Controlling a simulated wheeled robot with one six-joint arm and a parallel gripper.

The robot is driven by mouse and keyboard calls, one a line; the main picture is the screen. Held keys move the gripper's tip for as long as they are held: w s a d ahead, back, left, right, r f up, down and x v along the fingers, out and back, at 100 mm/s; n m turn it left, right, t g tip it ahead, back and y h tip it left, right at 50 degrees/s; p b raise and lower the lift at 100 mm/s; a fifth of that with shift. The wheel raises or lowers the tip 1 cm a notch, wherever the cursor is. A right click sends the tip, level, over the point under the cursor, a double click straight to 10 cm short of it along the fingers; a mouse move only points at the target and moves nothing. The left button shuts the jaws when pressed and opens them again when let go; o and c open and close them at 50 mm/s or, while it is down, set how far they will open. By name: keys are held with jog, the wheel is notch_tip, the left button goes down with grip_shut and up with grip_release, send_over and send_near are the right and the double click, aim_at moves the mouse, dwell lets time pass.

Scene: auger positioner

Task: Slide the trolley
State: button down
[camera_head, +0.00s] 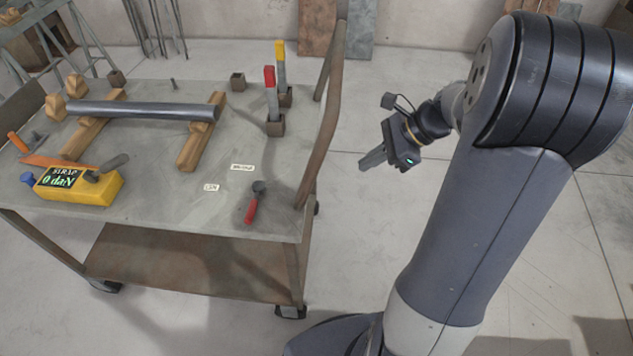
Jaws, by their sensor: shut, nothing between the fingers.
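The trolley (205,228) is a grey-topped metal cart with a brown lower shelf (180,265) and black casters, in the left half of the view. Its rusty push handle (328,115) rises along the right end. My gripper (374,158) is shut and empty, in the air to the right of the handle and apart from it. Its fingers point left and down toward the trolley side. The trolley's left end is partly cut off by the frame.
On the trolley lie a metal tube (145,110) on wooden blocks, a yellow strap box (80,186), a red-handled tool (252,205) and upright red (270,90) and yellow-topped (281,65) pieces in holders. Panels lean on the back wall. The floor (250,330) ahead of the trolley is clear.

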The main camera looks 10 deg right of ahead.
aim_at(232, 169)
jog(key=w+a+f+m+b, duration=0.1)
jog(key=w+a+f+b, duration=0.3)
jog(key=a+f, duration=0.5)
jog(key=shift+w+f+m+y, duration=0.3)
jog(key=shift+w+f+y, duration=0.1)
jog(key=shift+w, duration=0.7)
jog(key=w+a+p, duration=0.1)
jog(key=w+a, duration=0.1)
jog(key=a, duration=0.5)
jog(key=w+a+p, duration=0.2)
jog(key=a, duration=0.4)
jog(key=w+a+p, duration=0.2)
jog(key=a, duration=0.5)
jog(key=shift+w+a, duration=0.15)
jog(key=shift+a, duration=0.15)
jog(key=shift+w+a+r+t, duration=0.1)
jog(key=shift+a+t, duration=0.1)
jog(key=shift+t, duration=0.1)
jog(key=shift+a+r, duration=0.1)
